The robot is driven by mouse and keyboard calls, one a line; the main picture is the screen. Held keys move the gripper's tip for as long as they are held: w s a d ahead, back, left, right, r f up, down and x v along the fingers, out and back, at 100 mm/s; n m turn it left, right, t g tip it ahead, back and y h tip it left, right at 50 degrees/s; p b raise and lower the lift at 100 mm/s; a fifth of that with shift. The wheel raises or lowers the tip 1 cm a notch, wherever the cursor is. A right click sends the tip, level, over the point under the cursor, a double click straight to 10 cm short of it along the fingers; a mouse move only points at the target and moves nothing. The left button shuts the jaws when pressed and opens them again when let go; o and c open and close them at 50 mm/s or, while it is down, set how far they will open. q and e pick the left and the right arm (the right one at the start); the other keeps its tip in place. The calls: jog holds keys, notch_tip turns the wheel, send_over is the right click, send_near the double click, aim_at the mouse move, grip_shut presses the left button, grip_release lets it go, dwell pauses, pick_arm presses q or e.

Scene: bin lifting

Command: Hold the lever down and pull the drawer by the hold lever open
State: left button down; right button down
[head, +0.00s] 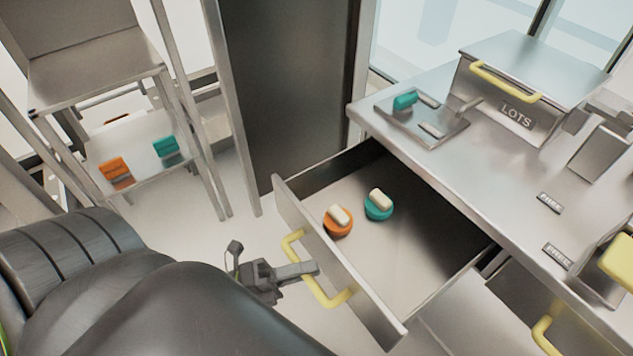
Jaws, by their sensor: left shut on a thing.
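The drawer (377,316) under the counter stands pulled out, so its inside shows. Its front carries a yellow handle (292,241). My left gripper (303,269) is shut on this handle, with its fingers across the handle's middle. On the counter above the drawer sits a metal plate (450,133) with a teal knob (404,101) and small pale levers (432,130). I cannot tell whether a lever there is held down. My right gripper is not in view.
An orange round piece (337,228) and a teal one (379,211) lie in the drawer. A metal rack (90,75) stands left. Another yellow handle (545,335) is lower right.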

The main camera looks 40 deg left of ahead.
pick_arm(q)
jog(key=shift+s, duration=0.2)
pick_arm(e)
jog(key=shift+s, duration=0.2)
pick_arm(q)
jog(key=c, duration=1.4)
grip_release()
jog(key=shift+o, duration=0.2)
jog(key=shift+a, duration=0.1)
jog(key=shift+s+a+f, duration=0.1)
jog(key=shift+s, duration=0.05)
jog(key=b+v, duration=0.2)
jog(key=v, duration=1.5)
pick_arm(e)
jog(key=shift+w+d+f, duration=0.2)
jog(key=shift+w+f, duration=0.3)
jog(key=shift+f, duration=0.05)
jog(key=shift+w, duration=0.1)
